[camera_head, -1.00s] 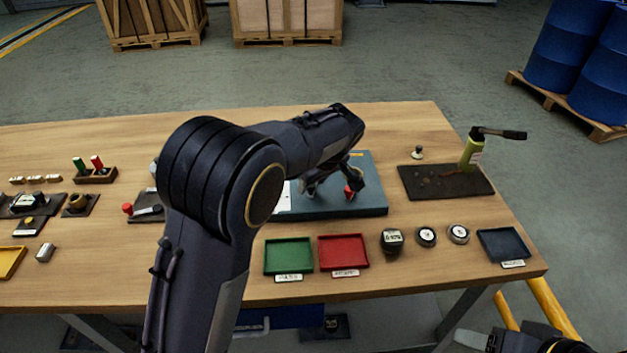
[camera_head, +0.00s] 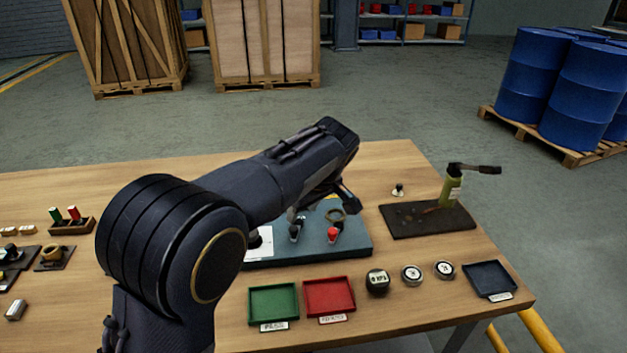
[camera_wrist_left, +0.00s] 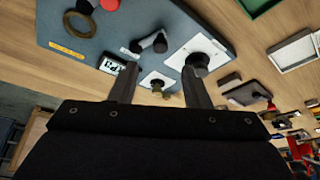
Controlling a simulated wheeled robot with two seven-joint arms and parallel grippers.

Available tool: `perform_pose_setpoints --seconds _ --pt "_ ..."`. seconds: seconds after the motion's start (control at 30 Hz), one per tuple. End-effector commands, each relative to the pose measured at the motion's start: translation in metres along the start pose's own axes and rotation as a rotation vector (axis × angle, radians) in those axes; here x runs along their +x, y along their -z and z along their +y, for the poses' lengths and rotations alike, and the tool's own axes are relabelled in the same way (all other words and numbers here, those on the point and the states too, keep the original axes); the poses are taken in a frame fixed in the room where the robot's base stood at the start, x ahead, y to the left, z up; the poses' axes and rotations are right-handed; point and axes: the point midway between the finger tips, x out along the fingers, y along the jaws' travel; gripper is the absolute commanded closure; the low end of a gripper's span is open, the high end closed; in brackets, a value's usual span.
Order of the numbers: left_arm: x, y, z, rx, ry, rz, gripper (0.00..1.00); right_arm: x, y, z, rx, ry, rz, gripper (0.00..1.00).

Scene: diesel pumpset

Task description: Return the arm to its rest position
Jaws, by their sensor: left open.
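My left arm comes in from the left across the table, and my left gripper (camera_head: 324,206) is over the blue-grey board (camera_head: 350,242). It is open, and it looks empty and raised above the board. The board carries a red knob (camera_head: 333,233), a dark knob (camera_head: 294,231), a ring (camera_head: 337,215) and a white sheet (camera_head: 262,244), partly hidden by my arm. In the left wrist view the two fingers (camera_wrist_left: 158,75) stand apart with nothing clamped between them; the board (camera_wrist_left: 140,20) lies beyond. My right gripper is not in view.
In front of the board are a green tray (camera_head: 251,305), a red tray (camera_head: 307,298), several round gauges (camera_head: 411,274) and a dark blue tray (camera_head: 510,279). A black mat (camera_head: 405,222) with a green bottle-like tool (camera_head: 450,190) is at right. Blue drums (camera_head: 580,95) and crates stand beyond the table.

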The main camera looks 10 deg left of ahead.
Motion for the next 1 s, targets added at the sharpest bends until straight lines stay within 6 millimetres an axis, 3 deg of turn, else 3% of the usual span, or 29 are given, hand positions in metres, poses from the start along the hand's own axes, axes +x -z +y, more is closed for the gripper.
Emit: perform_pose_setpoints --seconds 0.17,0.3,0.47,0.7,0.83,1.0 --pt "0.003 0.006 -0.016 0.009 -0.011 -0.046 0.57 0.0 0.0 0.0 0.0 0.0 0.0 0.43" --pt "0.007 0.015 -0.069 0.06 -0.079 -0.189 0.57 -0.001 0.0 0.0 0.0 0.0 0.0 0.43" --pt "0.001 0.005 -0.148 0.165 -0.253 -0.334 0.57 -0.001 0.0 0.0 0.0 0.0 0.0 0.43" --pt "-0.021 -0.045 -0.245 0.342 -0.531 -0.315 0.57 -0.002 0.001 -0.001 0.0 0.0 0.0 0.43" --pt "-0.026 -0.082 -0.279 0.434 -0.619 -0.223 0.57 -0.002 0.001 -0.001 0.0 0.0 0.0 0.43" --pt "-0.021 -0.116 -0.3 0.522 -0.654 -0.119 0.57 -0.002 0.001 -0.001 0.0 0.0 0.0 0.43"
